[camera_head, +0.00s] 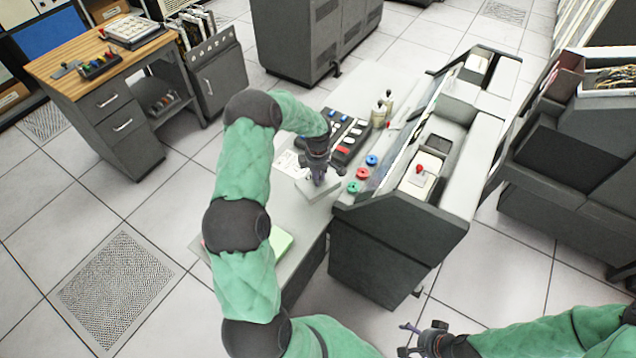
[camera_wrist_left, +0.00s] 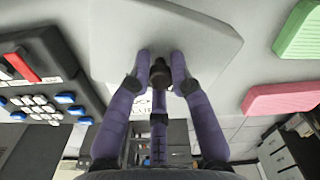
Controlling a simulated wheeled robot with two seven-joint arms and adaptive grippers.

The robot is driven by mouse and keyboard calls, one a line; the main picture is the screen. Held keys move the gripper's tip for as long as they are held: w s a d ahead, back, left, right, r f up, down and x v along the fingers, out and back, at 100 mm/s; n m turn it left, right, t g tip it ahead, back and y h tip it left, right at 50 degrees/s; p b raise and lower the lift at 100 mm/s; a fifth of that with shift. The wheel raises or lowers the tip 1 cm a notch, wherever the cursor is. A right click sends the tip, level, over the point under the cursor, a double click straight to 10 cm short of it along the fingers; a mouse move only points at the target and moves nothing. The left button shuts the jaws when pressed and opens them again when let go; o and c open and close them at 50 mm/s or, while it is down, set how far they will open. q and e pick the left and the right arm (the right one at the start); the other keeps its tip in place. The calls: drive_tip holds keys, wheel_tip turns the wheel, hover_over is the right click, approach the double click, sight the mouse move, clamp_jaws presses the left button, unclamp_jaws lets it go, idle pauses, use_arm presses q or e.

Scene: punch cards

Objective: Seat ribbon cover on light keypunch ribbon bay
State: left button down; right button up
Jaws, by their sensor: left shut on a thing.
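My left gripper (camera_head: 318,180) is over the light keypunch's desk, left of its raised body. In the left wrist view its purple fingers (camera_wrist_left: 160,68) are shut on a small dark knob on a pale grey plate, which looks like the ribbon cover (camera_wrist_left: 190,25). The cover (camera_head: 316,191) also shows under the gripper in the head view; I cannot tell if it touches the desk. The light keypunch (camera_head: 395,240) has a dark front and pale top, with a dark square recess (camera_head: 438,142) that may be the ribbon bay. My right gripper (camera_head: 408,338) is open and empty at the bottom.
Red, blue and green spools (camera_head: 362,173) lie beside the cover. A red-knobbed unit (camera_head: 418,176) sits on the keypunch top. Green card stock (camera_head: 281,243) lies at the desk's near end. A dark machine (camera_head: 560,150) stands right.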

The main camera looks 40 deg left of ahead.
use_arm(q)
wheel_tip(320, 180, up, 4)
drive_tip(key=shift+r+p, duration=0.15)
drive_tip(key=shift+p, duration=0.15)
drive_tip(key=shift+r+p, duration=0.5)
drive_tip(key=shift+r, duration=0.9)
